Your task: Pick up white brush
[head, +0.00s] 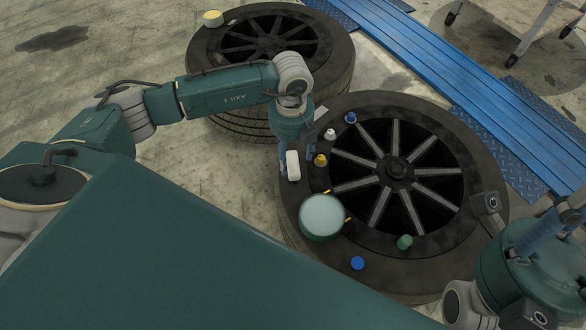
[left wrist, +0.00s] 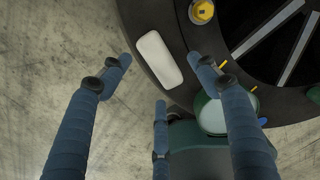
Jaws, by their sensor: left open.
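The white brush (head: 293,165) shows as a white rounded block on the left rim of the near tire (head: 300,235). In the left wrist view the white brush (left wrist: 158,58) lies beyond the fingertips, roughly between them. My left gripper (head: 284,163) is open and empty beside the brush in the head view, pointing down. Its spread blue fingers also show in the left wrist view (left wrist: 162,78). Whether any finger touches the brush I cannot tell. My right gripper (head: 530,215) is at the lower right, partly cut off, away from the brush.
On the near tire stand a round pale-topped green container (head: 321,216), a yellow-topped item (head: 320,160), a small white item (head: 330,134), blue caps (head: 357,263) and a green knob (head: 404,242). A second tire (head: 330,75) lies behind. A blue ramp (head: 450,75) runs at the upper right.

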